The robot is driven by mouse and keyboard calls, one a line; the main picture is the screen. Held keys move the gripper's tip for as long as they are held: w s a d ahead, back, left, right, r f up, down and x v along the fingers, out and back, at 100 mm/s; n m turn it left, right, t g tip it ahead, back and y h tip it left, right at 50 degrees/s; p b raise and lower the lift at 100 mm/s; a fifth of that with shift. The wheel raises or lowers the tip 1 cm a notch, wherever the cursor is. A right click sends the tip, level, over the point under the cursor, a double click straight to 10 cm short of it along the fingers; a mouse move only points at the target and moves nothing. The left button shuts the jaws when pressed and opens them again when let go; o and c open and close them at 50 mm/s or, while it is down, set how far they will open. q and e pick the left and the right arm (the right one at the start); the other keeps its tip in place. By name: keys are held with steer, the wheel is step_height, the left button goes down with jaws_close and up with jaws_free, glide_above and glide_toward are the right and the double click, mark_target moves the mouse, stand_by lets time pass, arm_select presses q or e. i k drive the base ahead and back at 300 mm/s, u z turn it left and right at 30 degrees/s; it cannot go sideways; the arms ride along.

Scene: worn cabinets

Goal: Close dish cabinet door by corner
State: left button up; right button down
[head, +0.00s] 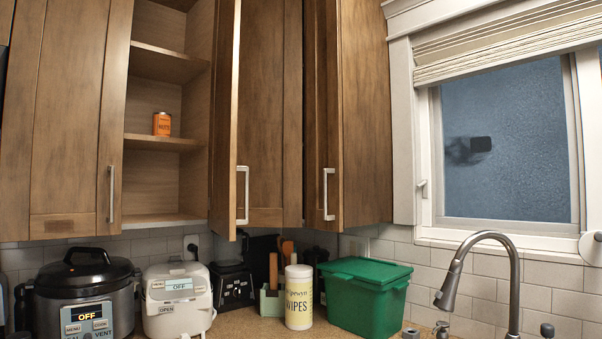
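Wooden wall cabinets fill the left and middle of the head view. One cabinet stands open, showing its shelves (165,63). A door (224,120) at its right side stands swung out, seen nearly edge-on, with a bar handle (243,195) low on it. Right of it is a wooden panel (268,110). Further right, by the corner, is another door (322,110) with a bar handle (328,194); I cannot tell whether it is fully shut. A left door (65,120) has its handle (111,194) on its right side. Neither gripper is in view.
An orange can (162,123) stands on a shelf. Below the cabinets are a pressure cooker (85,290), a white rice cooker (178,300), a blender base (233,286), a wipes canister (299,297) and a green bin (365,295). A faucet (512,285) stands before the window (505,140).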

mark_target(223, 168)
steer(key=u, duration=0.15)
steer(key=i, duration=0.95)
steer(key=u, duration=0.5)
